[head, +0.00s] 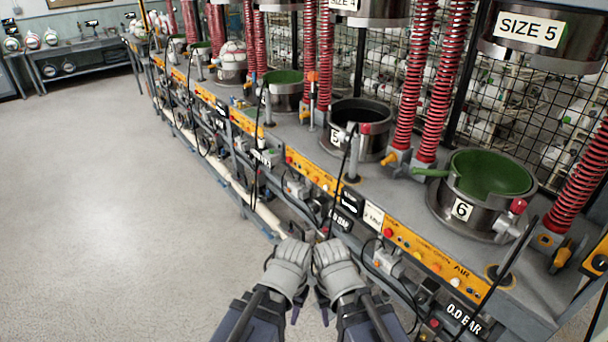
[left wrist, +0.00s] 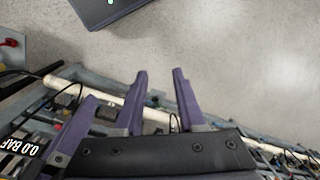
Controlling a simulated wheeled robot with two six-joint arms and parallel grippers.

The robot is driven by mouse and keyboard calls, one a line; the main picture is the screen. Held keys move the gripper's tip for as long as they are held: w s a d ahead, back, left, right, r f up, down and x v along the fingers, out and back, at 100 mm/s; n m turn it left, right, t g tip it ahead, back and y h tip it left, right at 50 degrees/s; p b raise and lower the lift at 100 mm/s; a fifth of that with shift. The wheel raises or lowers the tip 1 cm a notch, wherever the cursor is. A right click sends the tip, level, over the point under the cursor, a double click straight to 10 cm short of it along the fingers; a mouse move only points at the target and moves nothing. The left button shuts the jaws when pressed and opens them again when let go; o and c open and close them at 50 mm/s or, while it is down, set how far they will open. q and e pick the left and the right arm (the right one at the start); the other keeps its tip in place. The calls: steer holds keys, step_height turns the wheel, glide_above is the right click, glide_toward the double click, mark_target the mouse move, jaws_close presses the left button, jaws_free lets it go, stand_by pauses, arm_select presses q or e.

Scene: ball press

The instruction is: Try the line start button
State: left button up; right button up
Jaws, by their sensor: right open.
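Orange control panels marked AIR run along the press bench front; the nearest panel (head: 428,253) carries a red button (head: 388,232) and several small buttons. Another orange panel (head: 314,172) sits farther left, with its own red button (head: 288,158). I cannot tell which is the line start button. My right gripper (head: 322,304) is low at the bottom middle in the head view, beside the bench front, open and away from the buttons. My left gripper is close beside it; in the left wrist view its purple fingers (left wrist: 160,76) are spread with nothing between them.
Steel moulds, including the green-lined mould marked 6 (head: 491,175), stand on the grey bench (head: 400,188) among red coiled hoses. A rail, pipes and cables run below the panels. The grey floor (head: 110,210) is clear to the left. A workbench (head: 88,58) stands at the far left.

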arm_select(q)
jaws_close()
stand_by(1.4)
